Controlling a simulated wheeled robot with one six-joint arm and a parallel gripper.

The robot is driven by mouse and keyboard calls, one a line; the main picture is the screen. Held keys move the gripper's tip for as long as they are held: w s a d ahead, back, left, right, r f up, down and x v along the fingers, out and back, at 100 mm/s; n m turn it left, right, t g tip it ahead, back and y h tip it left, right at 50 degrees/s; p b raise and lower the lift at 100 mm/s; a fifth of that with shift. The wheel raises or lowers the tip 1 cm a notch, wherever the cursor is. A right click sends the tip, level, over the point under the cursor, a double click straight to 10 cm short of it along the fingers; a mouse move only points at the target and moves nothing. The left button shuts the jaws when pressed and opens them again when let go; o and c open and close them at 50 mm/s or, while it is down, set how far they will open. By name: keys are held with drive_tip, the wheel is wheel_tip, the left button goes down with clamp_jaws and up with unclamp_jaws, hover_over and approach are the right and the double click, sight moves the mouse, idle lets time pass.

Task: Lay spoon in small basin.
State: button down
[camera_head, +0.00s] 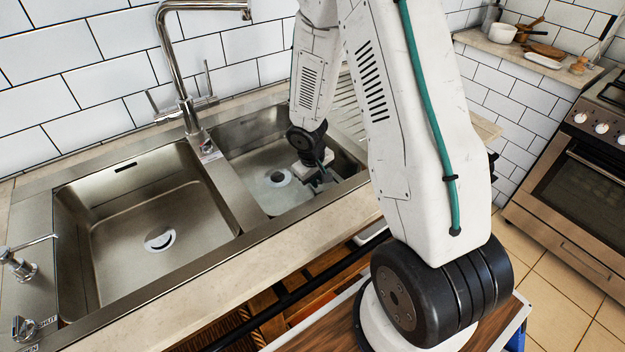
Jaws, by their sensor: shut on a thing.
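The small basin (245,139) is the right-hand sink bowl, with a round drain in its floor. My gripper (317,181) is down inside this basin, at its right side, right of the drain. It is shut on the spoon, which I cannot clearly make out; the gripper and the low view of the basin hide it. I cannot tell whether the spoon touches the basin floor.
A larger basin (120,225) lies to the left, empty, with a metal divider between. A tall chrome faucet (175,75) stands behind the divider. The worktop edge (290,245) runs along the front. A stove (575,190) stands far right.

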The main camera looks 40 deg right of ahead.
drive_tip(key=c, duration=1.5)
unclamp_jaws()
drive_tip(key=shift+o, duration=0.2)
wheel_tip(320, 180, up, 8)
drive_tip(key=a, duration=0.1)
drive_tip(key=shift+s+a+f, duration=0.2)
drive_tip(key=shift+s, duration=0.1)
